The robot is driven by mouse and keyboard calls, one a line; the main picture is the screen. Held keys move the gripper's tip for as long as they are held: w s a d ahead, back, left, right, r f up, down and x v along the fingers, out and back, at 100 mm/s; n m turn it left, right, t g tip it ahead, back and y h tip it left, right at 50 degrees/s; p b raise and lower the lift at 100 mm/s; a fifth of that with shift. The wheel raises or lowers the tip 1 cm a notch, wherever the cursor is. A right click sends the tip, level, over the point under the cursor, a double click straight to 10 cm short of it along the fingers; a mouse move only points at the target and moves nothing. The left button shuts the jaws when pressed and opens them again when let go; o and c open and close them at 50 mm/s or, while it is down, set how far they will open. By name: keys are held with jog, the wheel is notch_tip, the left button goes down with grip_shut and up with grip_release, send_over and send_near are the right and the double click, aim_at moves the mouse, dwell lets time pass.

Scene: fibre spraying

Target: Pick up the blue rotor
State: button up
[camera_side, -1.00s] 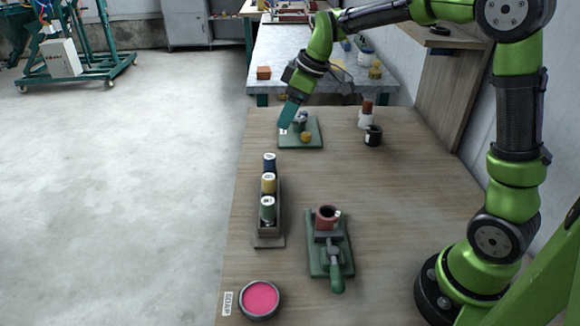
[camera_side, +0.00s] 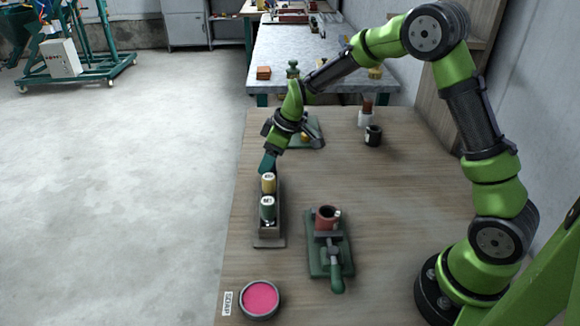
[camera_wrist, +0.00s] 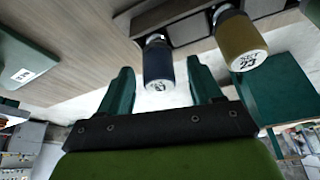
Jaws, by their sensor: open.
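The blue rotor (camera_wrist: 157,62) is a dark blue cylinder with a pale labelled end, seen in the wrist view. It sits between the two fingers of my gripper (camera_wrist: 160,88), which are open with a gap on each side of it. In the side view my gripper (camera_side: 267,163) is at the far end of the rotor rack (camera_side: 270,242) and hides the blue rotor. The yellow rotor (camera_side: 268,184) and the green rotor (camera_side: 267,208) stand upright in the rack. The yellow rotor also shows to the right in the wrist view (camera_wrist: 240,40).
A pink-filled round dish (camera_side: 260,298) is at the front. A dark cup (camera_side: 373,135) and a green plate (camera_side: 310,140) are farther back. The table's right middle is clear.

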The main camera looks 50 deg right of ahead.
jog(key=shift+w+f, duration=0.1)
jog(key=shift+f, duration=0.1)
grip_shut()
jog(key=shift+r, duration=0.1)
jog(key=shift+r, duration=0.1)
notch_tip(320, 180, up, 10)
jog(key=shift+f, duration=0.1)
dwell(0.5)
